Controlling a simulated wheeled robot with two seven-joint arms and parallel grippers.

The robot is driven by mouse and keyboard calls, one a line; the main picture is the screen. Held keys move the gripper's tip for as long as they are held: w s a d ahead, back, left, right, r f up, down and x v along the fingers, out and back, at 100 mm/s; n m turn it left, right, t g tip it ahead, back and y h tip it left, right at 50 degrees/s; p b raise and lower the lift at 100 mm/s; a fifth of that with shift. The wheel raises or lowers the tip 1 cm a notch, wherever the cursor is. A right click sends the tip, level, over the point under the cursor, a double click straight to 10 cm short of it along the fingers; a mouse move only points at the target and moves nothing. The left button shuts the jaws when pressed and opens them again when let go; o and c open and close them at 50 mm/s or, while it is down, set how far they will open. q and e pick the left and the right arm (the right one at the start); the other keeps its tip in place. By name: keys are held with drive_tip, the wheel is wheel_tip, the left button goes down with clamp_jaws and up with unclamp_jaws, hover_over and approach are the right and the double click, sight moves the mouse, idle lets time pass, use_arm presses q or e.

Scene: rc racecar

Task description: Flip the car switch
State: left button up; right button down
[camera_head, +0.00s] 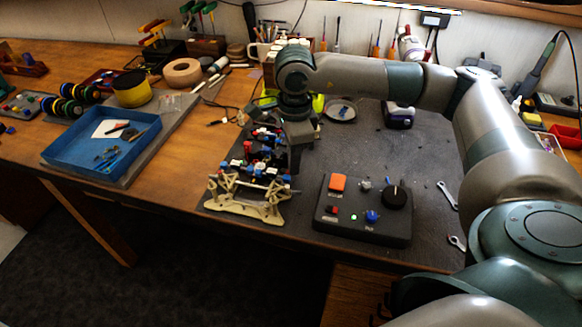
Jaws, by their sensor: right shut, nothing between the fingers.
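The RC car (245,198) sits on the dark mat, its tan frame end toward me. Its middle is a dark chassis packed with small blue, red and white parts. I cannot make out which small part is the switch. My right arm reaches in from the right, and my right gripper (295,167) points down at the right side of the car's chassis. Its fingers are shut and empty. I cannot tell whether they touch the car, and the gripper and wrist hide part of its right and far side. My left gripper is not in view.
A dark control box (335,224) with an orange button, knobs and a green light lies right of the car. Wrenches (448,196) lie farther right. A blue tray (75,163) with tools stands at left. Several tools line the back. Wood left of the car is clear.

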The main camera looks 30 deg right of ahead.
sight(287, 172)
drive_tip(key=shift+w+a+r+p, duration=0.2)
drive_tip(key=shift+r+p, duration=0.25)
drive_tip(key=shift+r, duration=0.3)
drive_tip(key=shift+w+a+r+p, duration=0.2)
drive_tip(key=shift+r+p, duration=0.25)
drive_tip(key=shift+r, duration=0.35)
drive_tip(key=shift+w+a+r+p, duration=0.2)
drive_tip(key=shift+r+p, duration=0.25)
drive_tip(key=shift+r, duration=0.3)
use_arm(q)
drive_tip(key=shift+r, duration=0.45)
use_arm(e)
drive_tip(key=shift+s+r, duration=0.15)
drive_tip(key=shift+r, duration=0.4)
